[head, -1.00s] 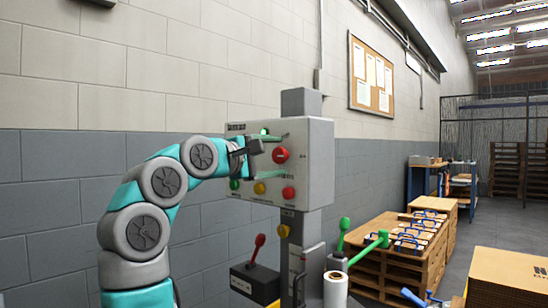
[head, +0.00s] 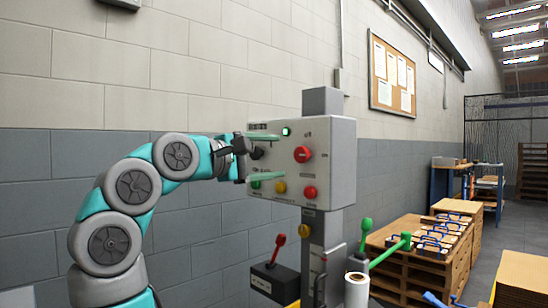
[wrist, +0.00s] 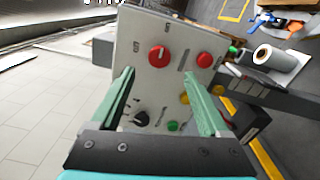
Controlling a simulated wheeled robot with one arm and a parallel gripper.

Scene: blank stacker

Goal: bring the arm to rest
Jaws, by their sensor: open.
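My gripper (head: 279,155) is at the left part of the grey control box's (head: 340,160) front in the head view. Its two green fingers are apart, with nothing between them. In the wrist view the open gripper (wrist: 160,78) faces the panel (wrist: 150,30), and a black knob (wrist: 141,117) shows between the fingers. A red knob (head: 302,154) is on the panel to the right of the fingertips. A small green lamp (head: 286,131) looks lit. My arm is bent and raised. I cannot tell whether a finger touches the panel.
A post carries the box; a red-knobbed lever (head: 279,241), green-knobbed levers (head: 366,224) and a white roll (head: 357,290) are below it. Wooden pallets (head: 405,262) stand to the right. A block wall (head: 70,90) runs behind my arm.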

